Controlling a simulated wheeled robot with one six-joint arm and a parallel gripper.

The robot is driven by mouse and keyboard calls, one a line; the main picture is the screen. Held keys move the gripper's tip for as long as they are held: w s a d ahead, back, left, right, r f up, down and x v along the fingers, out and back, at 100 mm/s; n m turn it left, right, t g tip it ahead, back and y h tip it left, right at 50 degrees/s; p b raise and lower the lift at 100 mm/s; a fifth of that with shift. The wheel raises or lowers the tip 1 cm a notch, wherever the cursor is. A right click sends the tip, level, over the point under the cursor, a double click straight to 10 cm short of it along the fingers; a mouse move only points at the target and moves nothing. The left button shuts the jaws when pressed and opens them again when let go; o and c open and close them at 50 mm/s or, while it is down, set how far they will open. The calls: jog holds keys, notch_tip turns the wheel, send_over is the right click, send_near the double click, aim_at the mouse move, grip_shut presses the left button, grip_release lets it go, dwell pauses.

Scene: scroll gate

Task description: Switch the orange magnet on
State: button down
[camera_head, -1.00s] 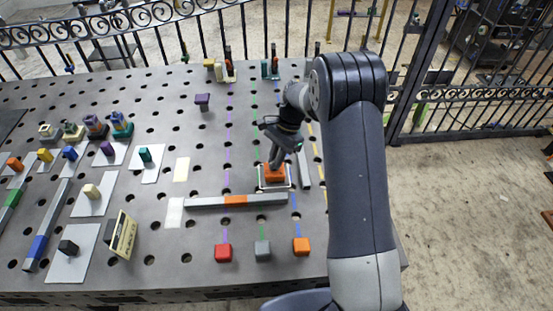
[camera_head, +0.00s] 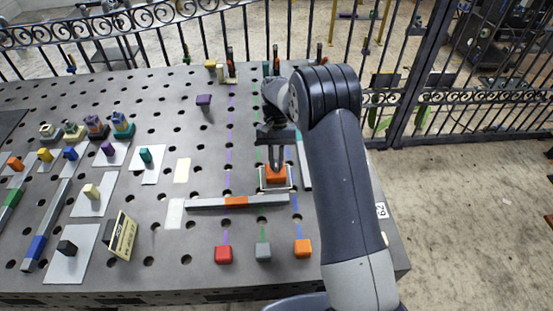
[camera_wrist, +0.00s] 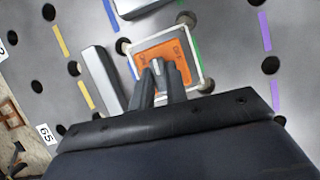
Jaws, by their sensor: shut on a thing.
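The orange magnet (camera_head: 276,180) is an orange block inside a white outline on the grey table, right of its middle. In the wrist view its orange top face (camera_wrist: 174,54) has dark lettering, too small to read. My gripper (camera_head: 275,163) points down onto the magnet. In the wrist view its fingers (camera_wrist: 159,72) are close together over the top face, shut on a small grey part, the magnet's switch. The fingers hide most of this switch, so its setting cannot be told.
A grey bar with an orange middle (camera_head: 236,201) lies just in front of the magnet, and another grey bar (camera_wrist: 101,78) lies beside it. Coloured pegs and blocks fill the left side.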

jog(key=shift+n, duration=0.5)
jog(key=c, duration=1.4)
grip_release()
jog(key=b+v, duration=0.1)
jog(key=v, duration=0.9)
jog(key=shift+a+r, duration=0.25)
jog(key=shift+r, duration=0.15)
jog(key=shift+w+f, duration=0.1)
jog(key=shift+w, duration=0.05)
jog(key=p+x, duration=0.1)
jog(key=x, duration=0.9)
jog(key=shift+d+f, duration=0.2)
jog(key=shift+f, duration=0.15)
jog(key=shift+r, duration=0.1)
